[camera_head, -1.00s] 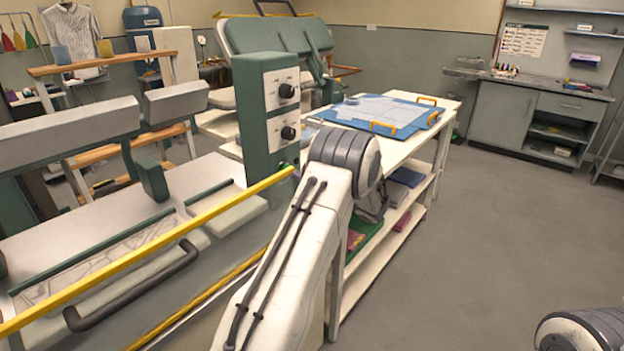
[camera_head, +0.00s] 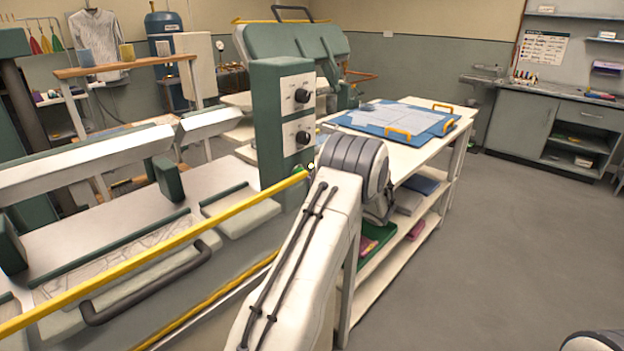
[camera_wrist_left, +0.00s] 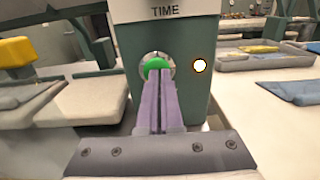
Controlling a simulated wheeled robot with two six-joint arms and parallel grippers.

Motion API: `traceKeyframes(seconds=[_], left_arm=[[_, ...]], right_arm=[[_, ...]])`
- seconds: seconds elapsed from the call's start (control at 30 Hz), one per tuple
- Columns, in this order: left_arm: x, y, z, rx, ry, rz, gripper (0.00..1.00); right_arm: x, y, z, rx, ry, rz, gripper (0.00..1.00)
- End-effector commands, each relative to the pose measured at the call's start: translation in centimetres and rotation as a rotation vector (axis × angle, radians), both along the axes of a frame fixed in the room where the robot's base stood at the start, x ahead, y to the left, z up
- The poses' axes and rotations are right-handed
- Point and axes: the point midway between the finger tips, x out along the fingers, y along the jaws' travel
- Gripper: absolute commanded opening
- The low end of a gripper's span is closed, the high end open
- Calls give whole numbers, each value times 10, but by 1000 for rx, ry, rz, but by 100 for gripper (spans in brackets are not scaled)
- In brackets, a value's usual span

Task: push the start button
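The green start button (camera_wrist_left: 156,65) sits in a pale round ring on the front of the green control post (camera_wrist_left: 191,38), below the word TIME. It shows as a small green patch (camera_head: 302,170) in the head view, partly behind my left arm. My left gripper (camera_wrist_left: 160,76) is shut and empty, its two purple fingers side by side. Their tips overlap the lower part of the button; I cannot tell whether they touch it. In the head view my left arm hides these fingers. My right gripper is out of view.
A small bright white lamp with an orange rim (camera_wrist_left: 199,66) is right of the button. A yellow bar (camera_head: 150,251) runs along the press's front. A table (camera_head: 412,163) with a blue board (camera_head: 432,124) stands behind my left arm. Open floor lies right.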

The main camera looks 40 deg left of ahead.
Motion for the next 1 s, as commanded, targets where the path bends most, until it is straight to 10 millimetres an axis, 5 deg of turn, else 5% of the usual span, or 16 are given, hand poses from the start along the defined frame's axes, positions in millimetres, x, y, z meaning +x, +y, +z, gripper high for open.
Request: traceKeyframes(seconds=[0.17, 0.7, 1.0], left_arm=[[-4, 2, 4, 3, -7, 10, 0], [-10, -115, 1, 4, -2, 0, 0], [-13, -137, 1, 3, -1, 6, 0]], right_arm=[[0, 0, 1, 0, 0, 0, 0], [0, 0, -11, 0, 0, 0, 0], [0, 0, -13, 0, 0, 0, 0]])
